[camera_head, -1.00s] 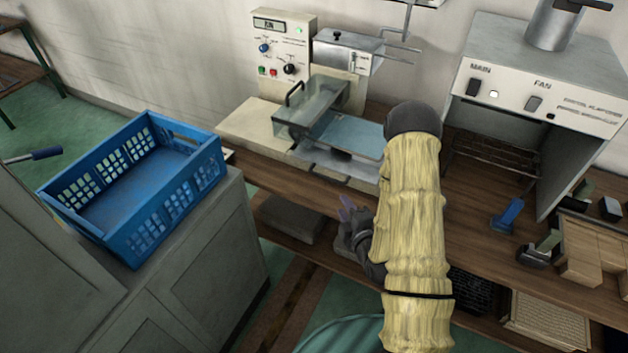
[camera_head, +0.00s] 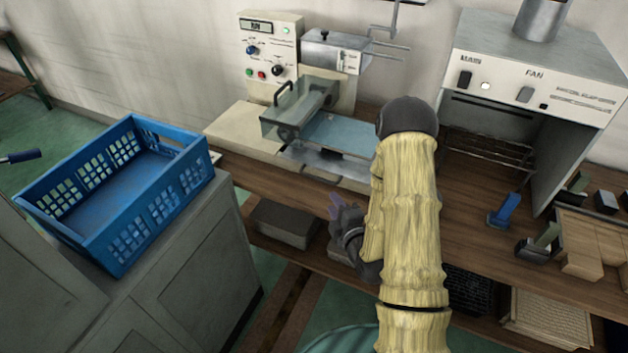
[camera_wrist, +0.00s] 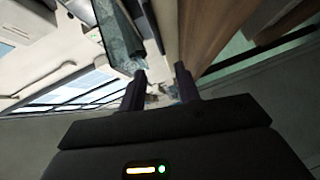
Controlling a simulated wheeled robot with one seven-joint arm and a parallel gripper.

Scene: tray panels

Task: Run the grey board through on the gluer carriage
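The gluer (camera_head: 270,50) is a cream machine with a control panel and a green lamp at the back of the bench. Its carriage shows a pale blue-grey flat surface (camera_head: 338,133) beside a clear guard (camera_head: 290,112). I cannot tell whether that surface is the grey board or part of the carriage. My gripper (camera_head: 336,203) is in front of the bench edge, below the carriage. In the wrist view its two fingers (camera_wrist: 163,84) stand apart, with no held thing visible between them. My sleeved arm hides the carriage's right end.
A blue crate (camera_head: 115,245) stands empty on a grey cabinet at the left. A hooded unit marked MAIN and FAN (camera_head: 530,75) stands at the right. Grey blocks (camera_head: 285,223) sit on the lower shelf.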

